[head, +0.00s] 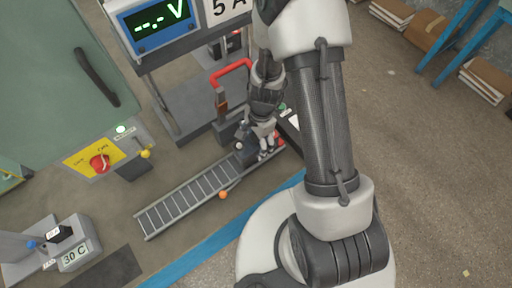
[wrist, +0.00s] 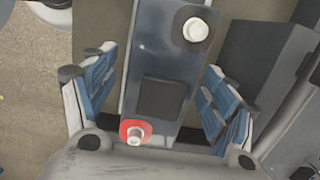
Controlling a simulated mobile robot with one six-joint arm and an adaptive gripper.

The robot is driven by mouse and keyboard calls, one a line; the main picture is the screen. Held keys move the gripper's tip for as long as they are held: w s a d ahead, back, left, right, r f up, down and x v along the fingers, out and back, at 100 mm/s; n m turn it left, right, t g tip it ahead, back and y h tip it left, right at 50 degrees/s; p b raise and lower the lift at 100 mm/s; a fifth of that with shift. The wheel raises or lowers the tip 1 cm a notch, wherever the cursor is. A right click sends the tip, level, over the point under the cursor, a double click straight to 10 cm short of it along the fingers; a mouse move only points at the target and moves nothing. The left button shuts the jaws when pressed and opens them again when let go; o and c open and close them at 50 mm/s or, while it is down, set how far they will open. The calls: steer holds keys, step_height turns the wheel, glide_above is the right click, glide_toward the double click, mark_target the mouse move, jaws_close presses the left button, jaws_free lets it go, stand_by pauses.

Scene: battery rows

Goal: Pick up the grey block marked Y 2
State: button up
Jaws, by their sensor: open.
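A grey block (wrist: 150,55) with a glossy top lies under my wrist camera. It carries a white round terminal at the top, a dark square in the middle and a red-ringed terminal near the bottom. No marking such as Y 2 is readable on it. My gripper (wrist: 158,80) is open, with one blue-padded finger on each side of the block and visible gaps to both sides in this view. In the head view my gripper (head: 265,145) points down near the right end of a roller track, and it hides most of what is below it.
The roller track (head: 190,200) runs to the lower left. A stand with a voltage display (head: 158,28) and a red handle (head: 232,72) are close to my gripper. A darker grey box (wrist: 262,70) stands right of the block. Open floor (head: 435,185) lies at right.

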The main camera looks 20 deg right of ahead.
step_height(320, 180, down, 3)
steer(key=shift+a+r+b, duration=0.15)
steer(key=shift+r+b, duration=0.05)
steer(key=shift+b, duration=0.25)
steer(key=shift+c, duration=0.6)
jaws_close()
steer(key=shift+r, duration=0.1)
